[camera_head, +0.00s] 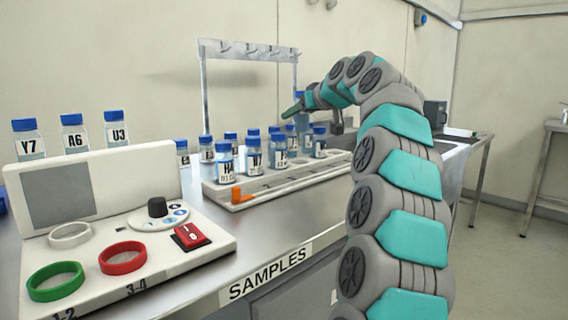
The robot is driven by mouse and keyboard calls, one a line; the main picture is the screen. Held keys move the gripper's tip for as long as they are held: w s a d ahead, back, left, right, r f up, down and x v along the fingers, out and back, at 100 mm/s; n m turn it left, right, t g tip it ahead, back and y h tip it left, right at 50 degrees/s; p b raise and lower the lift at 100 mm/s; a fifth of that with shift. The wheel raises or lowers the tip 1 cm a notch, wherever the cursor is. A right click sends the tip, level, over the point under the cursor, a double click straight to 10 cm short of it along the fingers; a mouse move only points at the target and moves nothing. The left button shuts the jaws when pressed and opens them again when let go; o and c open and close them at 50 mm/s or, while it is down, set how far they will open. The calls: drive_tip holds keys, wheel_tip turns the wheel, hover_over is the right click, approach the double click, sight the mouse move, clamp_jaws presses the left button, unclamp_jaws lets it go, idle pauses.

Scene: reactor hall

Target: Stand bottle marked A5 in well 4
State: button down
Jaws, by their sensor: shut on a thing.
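My gripper (299,108) is at the end of the arm, above the back of the sample bench. It is shut on a blue-tinted bottle (302,124), mostly hidden behind the gripper and other bottles; its label cannot be read. Several clear bottles with blue caps stand in and behind a long pale rack (285,186), including a front-left bottle (225,165) and a right bottle (319,147). Their labels are too small to read surely, so I cannot pick out A5. The rack's well numbers, including well 4, are not legible.
A control box (190,250) with a knob, red switch and coloured rings stands front left. Bottles Y7 (28,142), A6 (75,136) and U3 (116,131) stand behind it. A metal hook frame (205,95) rises at the back. An orange piece (238,196) sits on the rack's front left.

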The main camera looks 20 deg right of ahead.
sight(296, 124)
drive_tip(key=f, duration=0.3)
drive_tip(key=shift+w, duration=0.25)
drive_tip(key=shift+a+f, duration=0.1)
drive_tip(key=shift+f, duration=3.35)
drive_tip(key=shift+f, duration=0.1)
drive_tip(key=shift+c, duration=1.5)
unclamp_jaws()
